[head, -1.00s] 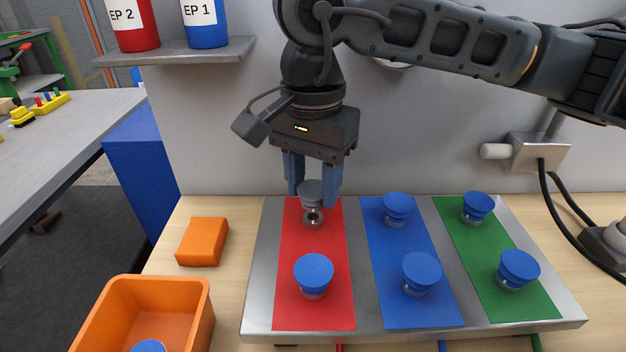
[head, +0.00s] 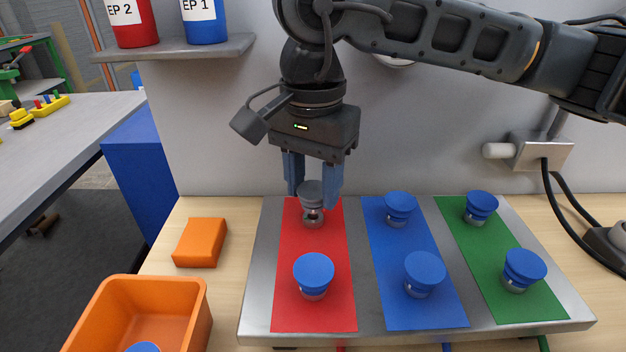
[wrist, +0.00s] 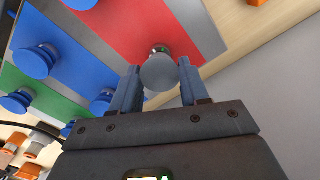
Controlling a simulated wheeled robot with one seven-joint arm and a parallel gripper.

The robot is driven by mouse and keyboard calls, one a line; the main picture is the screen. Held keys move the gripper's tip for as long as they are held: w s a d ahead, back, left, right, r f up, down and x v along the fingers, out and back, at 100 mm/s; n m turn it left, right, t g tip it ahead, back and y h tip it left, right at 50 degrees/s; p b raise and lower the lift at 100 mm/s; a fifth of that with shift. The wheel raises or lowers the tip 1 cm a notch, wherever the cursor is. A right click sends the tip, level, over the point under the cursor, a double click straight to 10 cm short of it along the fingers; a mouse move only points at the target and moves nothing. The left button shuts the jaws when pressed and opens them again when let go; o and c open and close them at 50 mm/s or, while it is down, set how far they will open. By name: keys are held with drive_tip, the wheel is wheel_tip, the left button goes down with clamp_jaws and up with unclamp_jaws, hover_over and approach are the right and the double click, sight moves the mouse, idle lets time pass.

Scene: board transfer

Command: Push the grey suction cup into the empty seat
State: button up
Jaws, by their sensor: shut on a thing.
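My gripper (head: 313,190) points down over the far end of the red strip (head: 330,245) and is shut on the grey suction cup (head: 311,190). In the wrist view the round grey cup (wrist: 159,73) shows between my two blue fingers (wrist: 160,88). The metal seat (head: 313,218) is directly below the cup, which appears upright and in line with it. The cup's lower end seems to meet the seat, but I cannot tell how deep it sits. A blue suction cup (head: 313,270) stands on the near end of the red strip.
Blue cups stand on the blue strip (head: 405,290) and green strip (head: 500,245) of the metal board (head: 375,300). An orange block (head: 200,242) and an orange bin (head: 195,320) lie left. A shelf (head: 180,50) with two bottles hangs on the wall behind.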

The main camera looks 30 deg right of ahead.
sight(314, 190)
drive_tip(key=shift+f+b, duration=1)
drive_tip(key=shift+b, duration=0.05)
drive_tip(key=o, duration=1.1)
drive_tip(key=shift+o, duration=0.2)
drive_tip(key=shift+r, duration=3.9)
drive_tip(key=shift+s, duration=0.1)
